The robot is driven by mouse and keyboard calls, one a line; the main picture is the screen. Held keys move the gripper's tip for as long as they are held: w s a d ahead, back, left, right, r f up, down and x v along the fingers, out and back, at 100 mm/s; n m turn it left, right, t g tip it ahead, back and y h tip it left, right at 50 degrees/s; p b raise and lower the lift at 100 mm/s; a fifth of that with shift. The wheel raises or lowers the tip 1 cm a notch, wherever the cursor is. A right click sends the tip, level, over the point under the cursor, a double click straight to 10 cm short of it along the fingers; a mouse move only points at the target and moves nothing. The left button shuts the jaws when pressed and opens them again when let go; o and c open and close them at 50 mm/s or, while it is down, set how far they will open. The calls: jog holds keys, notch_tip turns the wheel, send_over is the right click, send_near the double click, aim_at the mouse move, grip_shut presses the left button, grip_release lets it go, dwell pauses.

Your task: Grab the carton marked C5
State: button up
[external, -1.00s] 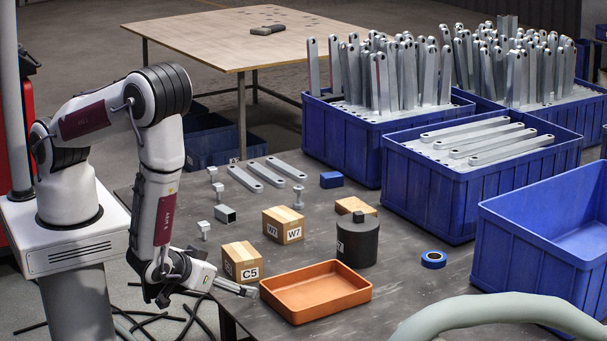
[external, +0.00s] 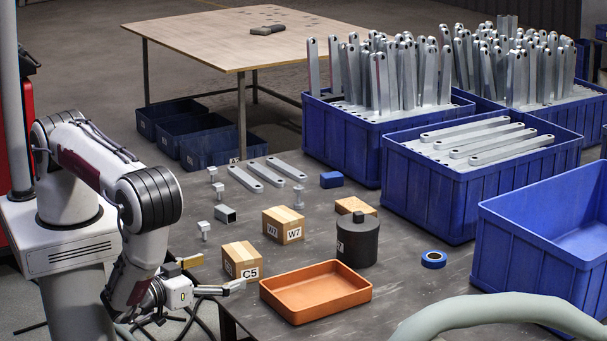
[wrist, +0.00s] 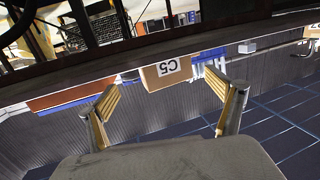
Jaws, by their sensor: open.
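The carton marked C5 (external: 242,261) is a small brown box with a strip of tape, standing on the grey table near its left edge. In the wrist view the C5 carton (wrist: 166,73) appears upside down, beyond and between my fingertips. My gripper (external: 212,275) is open and empty at the table's left edge, to the left of the carton and apart from it. In the wrist view both fingers of my gripper (wrist: 164,88) are spread with their yellowish pads showing.
An orange tray (external: 316,308) stands close to the right of the carton. A W7 carton (external: 283,226), a dark canister (external: 357,242) and blue tape (external: 433,259) are farther off. Small metal parts (external: 225,214) lie behind. Blue crates (external: 480,190) fill the right.

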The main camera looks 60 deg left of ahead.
aim_at(230, 265)
jog(key=shift+s+t+h, duration=0.1)
jog(key=shift+t+h, duration=0.2)
jog(key=shift+a, duration=0.1)
dwell(0.3)
jog(key=shift+x, duration=1.25)
jog(key=shift+w+a, duration=0.1)
jog(key=shift+w, duration=0.15)
jog(key=shift+a+x, duration=0.15)
jog(key=shift+x, duration=0.55)
jog(key=shift+a+x, duration=0.2)
jog(key=shift+x, duration=1.4)
jog(key=shift+r, duration=0.1)
jog(key=shift+c, duration=0.2)
